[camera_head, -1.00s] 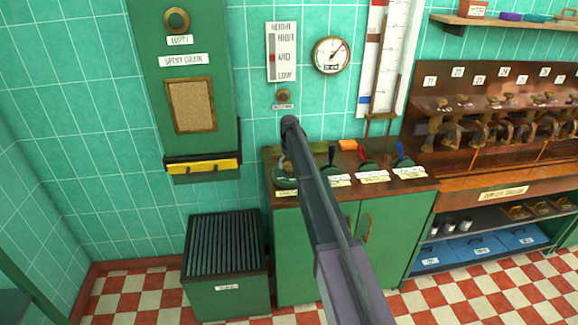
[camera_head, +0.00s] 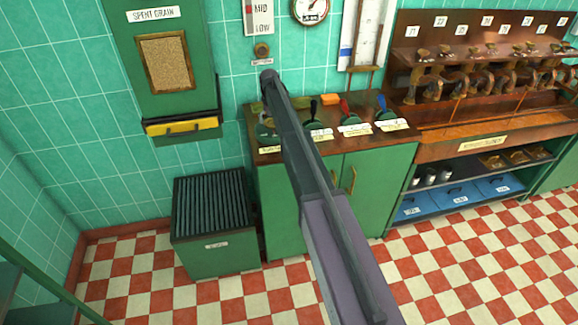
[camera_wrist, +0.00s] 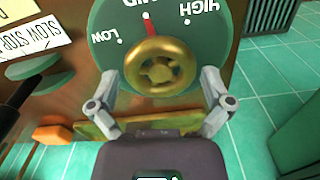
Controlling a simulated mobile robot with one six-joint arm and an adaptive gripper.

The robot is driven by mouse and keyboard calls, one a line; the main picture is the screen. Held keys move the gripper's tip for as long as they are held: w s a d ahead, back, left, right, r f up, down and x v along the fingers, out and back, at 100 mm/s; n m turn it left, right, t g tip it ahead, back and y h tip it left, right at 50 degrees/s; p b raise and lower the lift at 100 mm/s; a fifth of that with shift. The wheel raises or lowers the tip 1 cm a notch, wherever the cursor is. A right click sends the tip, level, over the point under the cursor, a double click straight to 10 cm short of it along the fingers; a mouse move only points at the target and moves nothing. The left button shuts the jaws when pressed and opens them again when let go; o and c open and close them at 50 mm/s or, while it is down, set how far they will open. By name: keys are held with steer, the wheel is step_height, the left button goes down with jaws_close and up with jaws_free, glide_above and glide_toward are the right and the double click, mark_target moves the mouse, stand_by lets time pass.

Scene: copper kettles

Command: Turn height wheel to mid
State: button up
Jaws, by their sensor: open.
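The height wheel (camera_wrist: 160,68) is a brass handwheel on a round green dial (camera_wrist: 108,62) lettered LOW, MID and HIGH. Its red pointer is at the white dot beside the partly cut-off MID. My gripper (camera_wrist: 160,88) is open, with one finger on each side of the wheel; contact is unclear. In the head view, the green dial (camera_head: 264,132) is at the left end of the counter, partly hidden by my arm. The wall height scale (camera_head: 259,16) shows a red marker beside MID; its top is cut off.
Levers with black (camera_head: 313,108), red (camera_head: 345,107) and blue (camera_head: 382,103) handles stand to the right on the wooden counter. An orange block (camera_head: 330,100) lies behind them. A slatted green bin (camera_head: 216,247) stands left of the green cabinet (camera_head: 385,180). The checkered floor in front is clear.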

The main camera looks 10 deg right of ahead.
mark_target(271, 121)
steer(key=m, duration=0.5)
step_height(271, 121, up, 14)
steer(key=p, duration=1.4)
steer(key=s+f+n+b, duration=0.1)
steer(key=s+f+b, duration=0.2)
steer(key=s, duration=0.7)
steer(key=s+f+n+b, duration=0.2)
steer(key=s+f+b, duration=0.1)
steer(key=s, duration=0.8)
steer(key=s+f+n+b, duration=0.1)
steer(key=s+f+b, duration=0.2)
steer(key=s, duration=0.8)
steer(key=shift+s+f+n+b, duration=0.15)
steer(key=shift+f+n+b, duration=0.15)
steer(key=shift+f+b, duration=0.05)
steer(key=s+n, duration=0.2)
steer(key=s, duration=1.1)
steer(key=shift+s, duration=0.15)
